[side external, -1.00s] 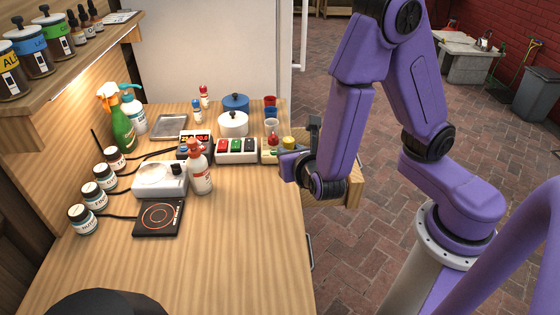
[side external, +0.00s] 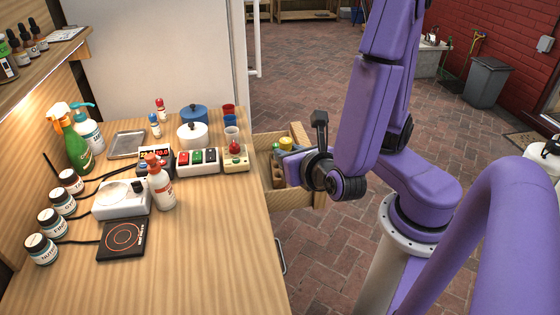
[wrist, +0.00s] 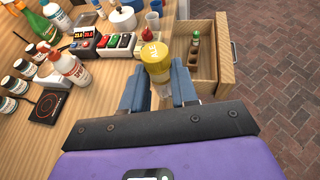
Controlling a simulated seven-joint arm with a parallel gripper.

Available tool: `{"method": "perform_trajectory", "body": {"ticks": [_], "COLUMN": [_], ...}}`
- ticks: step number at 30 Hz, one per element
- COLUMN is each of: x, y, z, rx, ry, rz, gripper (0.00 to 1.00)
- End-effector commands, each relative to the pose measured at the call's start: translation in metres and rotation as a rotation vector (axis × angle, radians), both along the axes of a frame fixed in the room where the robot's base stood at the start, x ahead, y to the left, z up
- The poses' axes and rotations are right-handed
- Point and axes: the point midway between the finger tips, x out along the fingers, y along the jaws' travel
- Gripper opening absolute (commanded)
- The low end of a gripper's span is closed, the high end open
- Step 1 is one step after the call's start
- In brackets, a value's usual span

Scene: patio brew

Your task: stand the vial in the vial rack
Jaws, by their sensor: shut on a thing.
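The vial (wrist: 157,64), with a yellow cap and a pale see-through body, is between the fingers of my gripper (wrist: 158,88), which is shut on it. In the side view, the vial's yellow cap (side external: 286,141) shows above the open drawer, beside my gripper (side external: 288,156). The vial looks roughly upright; its lower end is hidden in both views. The vial rack (wrist: 195,52) is a small wooden block inside the drawer, right of and beyond the vial in the wrist view. Something green stands in it. The rack also shows partly in the side view (side external: 278,174).
The open drawer (side external: 302,193) has raised wooden walls and bare floor around the rack. Left of it, the worktop holds a box with a red button (side external: 236,158), a switch box (side external: 198,160), cups and a white pot (side external: 192,135). Brick floor is clear to the right.

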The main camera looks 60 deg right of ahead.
Motion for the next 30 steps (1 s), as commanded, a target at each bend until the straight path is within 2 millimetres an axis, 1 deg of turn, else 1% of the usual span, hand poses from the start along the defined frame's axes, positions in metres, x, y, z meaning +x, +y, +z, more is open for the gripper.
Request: {"method": "perform_trajectory", "body": {"ticks": [5,11,12,17,22,26,30], "x": [-0.001,-0.001,0.003,0.034,0.070,0.099,0.128], "y": [0.001,0.001,-0.001,-0.006,-0.017,-0.033,-0.056], "z": [0.018,0.048,0.050,0.047,0.048,0.049,0.051], "rx": [0.007,0.009,0.004,-0.001,0.000,0.001,0.001], "ry": [-0.002,-0.001,0.000,0.000,-0.001,-0.002,-0.002], "rz": [0.001,0.001,-0.005,-0.022,-0.034,-0.042,-0.049], "gripper": [0.00,0.00,0.00,0.00,0.00,0.00,0.00]}}
